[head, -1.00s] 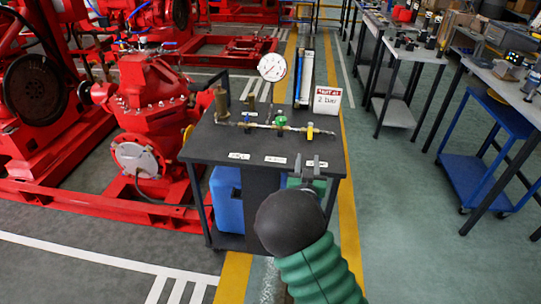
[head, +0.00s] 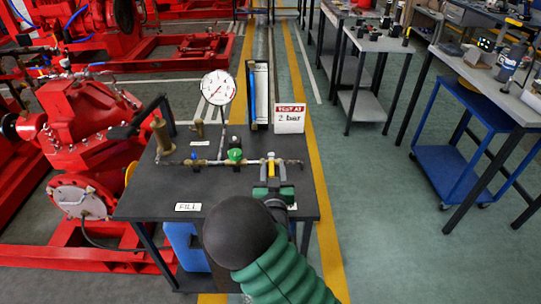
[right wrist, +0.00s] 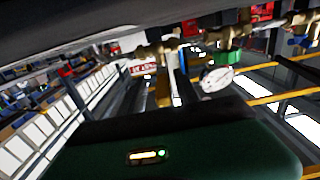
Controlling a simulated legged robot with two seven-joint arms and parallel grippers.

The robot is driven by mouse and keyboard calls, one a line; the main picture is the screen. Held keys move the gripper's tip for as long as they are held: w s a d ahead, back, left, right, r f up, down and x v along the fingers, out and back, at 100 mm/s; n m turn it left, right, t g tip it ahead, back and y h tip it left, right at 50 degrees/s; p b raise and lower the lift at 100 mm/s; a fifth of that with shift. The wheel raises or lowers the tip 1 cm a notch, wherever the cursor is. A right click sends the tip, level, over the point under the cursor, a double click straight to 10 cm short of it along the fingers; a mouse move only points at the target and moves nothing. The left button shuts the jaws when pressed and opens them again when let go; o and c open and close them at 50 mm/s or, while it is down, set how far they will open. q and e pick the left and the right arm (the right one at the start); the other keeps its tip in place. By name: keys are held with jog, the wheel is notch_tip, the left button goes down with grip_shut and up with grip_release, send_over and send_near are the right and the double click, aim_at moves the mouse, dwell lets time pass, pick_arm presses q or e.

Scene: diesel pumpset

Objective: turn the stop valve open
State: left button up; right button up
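A pipe run with several small valves lies on the black table (head: 160,190). A valve with a yellow handle (head: 271,166) is at its right end; a green-handled valve (head: 235,155) and a small blue-handled one (head: 194,156) are further left. I cannot read which is the stop valve. My right gripper (head: 273,178) is at the yellow-handled valve, its fingers apart on either side of it; contact is unclear. In the right wrist view, brass fittings (right wrist: 160,50) and the green handle (right wrist: 221,57) show beyond the gripper's green body. My left gripper is out of view.
A pressure gauge (head: 218,87) and a white "2 bar" card (head: 290,118) stand behind the pipe. A FILL label (head: 188,207) is at the front edge. Red pump machinery (head: 90,120) is left; a blue trolley (head: 455,160) is right, with clear floor between.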

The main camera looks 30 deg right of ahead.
jog(key=shift+d, duration=0.15)
jog(key=shift+s+a+r, duration=0.1)
jog(key=shift+a+r, duration=0.25)
jog(key=shift+a, duration=0.1)
jog(key=shift+a+r, duration=0.1)
jog(key=shift+a, duration=0.2)
jog(key=shift+c, duration=0.6)
jog(key=shift+a, duration=0.15)
jog(key=shift+c, duration=2.4)
jog(key=shift+d, duration=0.3)
grip_shut()
jog(key=shift+s+d, duration=0.1)
jog(key=shift+d, duration=0.15)
jog(key=shift+a, duration=0.2)
